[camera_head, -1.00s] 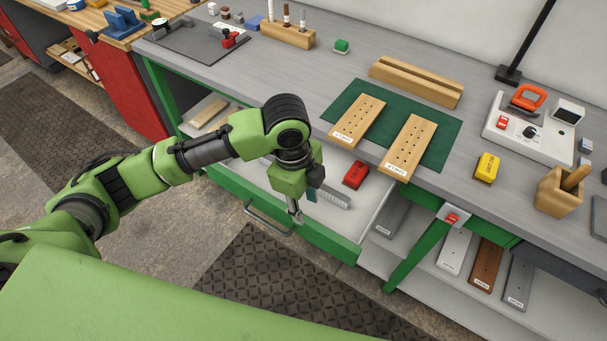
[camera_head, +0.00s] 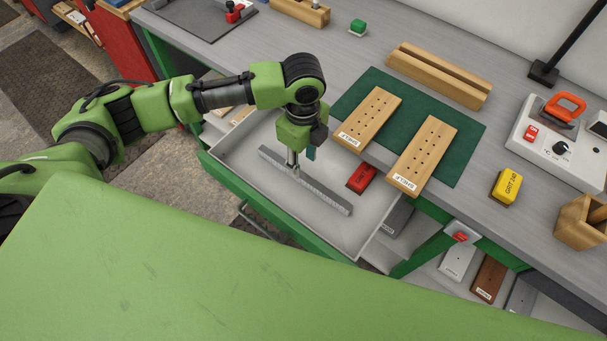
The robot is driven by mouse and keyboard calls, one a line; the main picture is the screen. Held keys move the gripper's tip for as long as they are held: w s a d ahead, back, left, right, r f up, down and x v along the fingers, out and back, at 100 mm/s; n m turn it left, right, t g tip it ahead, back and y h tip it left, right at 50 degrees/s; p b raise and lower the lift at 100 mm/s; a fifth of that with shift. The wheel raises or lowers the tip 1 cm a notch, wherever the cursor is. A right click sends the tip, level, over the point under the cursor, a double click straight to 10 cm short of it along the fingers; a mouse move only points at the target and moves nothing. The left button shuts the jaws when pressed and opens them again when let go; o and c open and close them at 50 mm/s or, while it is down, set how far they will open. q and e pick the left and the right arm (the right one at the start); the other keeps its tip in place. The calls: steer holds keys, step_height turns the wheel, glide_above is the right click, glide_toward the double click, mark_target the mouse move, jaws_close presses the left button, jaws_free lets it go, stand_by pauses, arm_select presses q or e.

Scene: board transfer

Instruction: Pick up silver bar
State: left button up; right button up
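The silver bar (camera_head: 322,195) is a long, thin grey strip with fine marks along it. It lies at a slant in the open drawer (camera_head: 234,174) under the bench. My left gripper (camera_head: 295,168) points down over the drawer, with its fingertips at the bar, left of its middle. The fingers cover a small part of the bar. I cannot tell whether they are closed on it or just above it. My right gripper is out of view.
A red block (camera_head: 362,178) lies in the drawer, right of the bar. Above, on the bench, two wooden boards with holes (camera_head: 368,119) (camera_head: 423,155) lie on a green mat (camera_head: 460,160). A yellow block (camera_head: 507,186) stands right of them.

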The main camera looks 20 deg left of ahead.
mark_target(303, 176)
arm_select(q)
step_height(303, 176, down, 2)
steer(key=shift+w+f, duration=0.1)
steer(key=shift+f, duration=0.15)
steer(key=shift+w+f, duration=0.1)
steer(key=shift+f, duration=0.2)
steer(key=shift+f+p, duration=0.55)
steer(key=shift+f, duration=0.2)
step_height(303, 176, down, 3)
steer(key=shift+r+p, duration=0.2)
steer(key=shift+p, duration=0.1)
steer(key=shift+f, duration=0.55)
jaws_close()
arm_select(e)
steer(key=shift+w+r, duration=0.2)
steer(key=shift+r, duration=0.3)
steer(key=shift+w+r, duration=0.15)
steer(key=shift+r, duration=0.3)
